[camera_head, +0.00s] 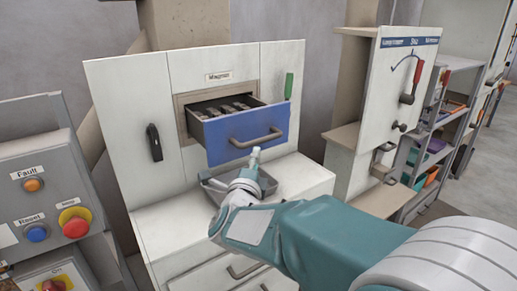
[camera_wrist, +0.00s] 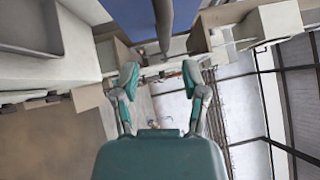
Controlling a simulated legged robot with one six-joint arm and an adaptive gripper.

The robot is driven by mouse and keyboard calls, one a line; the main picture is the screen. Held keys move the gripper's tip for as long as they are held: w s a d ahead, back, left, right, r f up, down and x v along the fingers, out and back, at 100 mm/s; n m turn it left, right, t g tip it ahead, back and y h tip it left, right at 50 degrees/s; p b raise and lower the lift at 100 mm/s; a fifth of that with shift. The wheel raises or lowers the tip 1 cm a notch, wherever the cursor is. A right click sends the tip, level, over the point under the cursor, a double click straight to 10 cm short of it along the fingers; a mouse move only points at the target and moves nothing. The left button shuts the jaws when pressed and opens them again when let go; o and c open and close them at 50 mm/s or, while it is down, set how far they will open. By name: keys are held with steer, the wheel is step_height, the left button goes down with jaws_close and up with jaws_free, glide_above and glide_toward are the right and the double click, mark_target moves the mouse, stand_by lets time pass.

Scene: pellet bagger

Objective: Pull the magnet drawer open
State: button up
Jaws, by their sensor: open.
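The magnet drawer (camera_head: 246,133) has a blue front and stands out of its opening in the white cabinet, below a "Magnet" label. Dark bars show inside it. Its grey bar handle (camera_head: 256,138) runs across the front. My gripper (camera_head: 254,159) is just below the handle, in front of the drawer. In the wrist view my gripper (camera_wrist: 159,77) is open, its two fingers apart with nothing between the tips. A dark bar, seemingly the handle (camera_wrist: 163,22), shows beyond them, with the blue drawer front (camera_wrist: 184,10) around it. Whether a finger touches the handle is unclear.
A grey tray (camera_head: 268,183) sits on the ledge under the drawer, close to my gripper. A black handle (camera_head: 154,142) and a green handle (camera_head: 288,86) flank the drawer. A button panel (camera_head: 45,190) stands at left, and a lever panel (camera_head: 400,80) at right.

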steer(key=v, duration=0.4)
steer(key=shift+d, duration=0.1)
steer(key=s+d+f+n+g+y, duration=0.2)
steer(key=s+d+f+n+g, duration=0.2)
steer(key=s+n, duration=0.7)
steer(key=s+d+f+n+g+y, duration=0.2)
steer(key=s+d+f+n+g, duration=0.2)
steer(key=s+d+n+g, duration=0.5)
steer(key=s+d+n, duration=0.1)
steer(key=s+n, duration=0.1)
steer(key=s, duration=0.3)
steer(key=shift+f+y, duration=0.15)
steer(key=shift+y, duration=0.25)
